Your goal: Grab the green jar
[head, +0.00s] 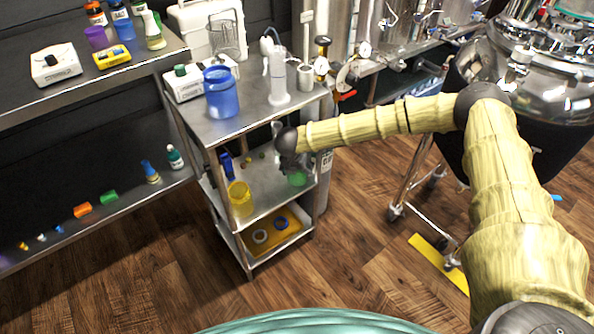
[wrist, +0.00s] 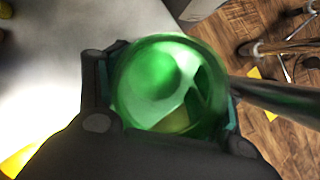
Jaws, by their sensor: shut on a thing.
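The green jar (wrist: 160,85) is round and see-through, and it fills the middle of the wrist view. My gripper (wrist: 165,100) is shut on it, with a dark finger on each side. In the head view the jar (head: 297,179) shows as a small green patch below my gripper (head: 290,165), at the right end of the cart's middle shelf. From these views I cannot tell whether the jar touches the shelf or is raised off it.
The metal cart (head: 262,207) also holds a yellow jar (head: 240,197) on the middle shelf and a blue jar (head: 221,92) on top. A yellow tray (head: 268,238) is on the bottom shelf. A steel kettle (head: 535,65) stands at the right.

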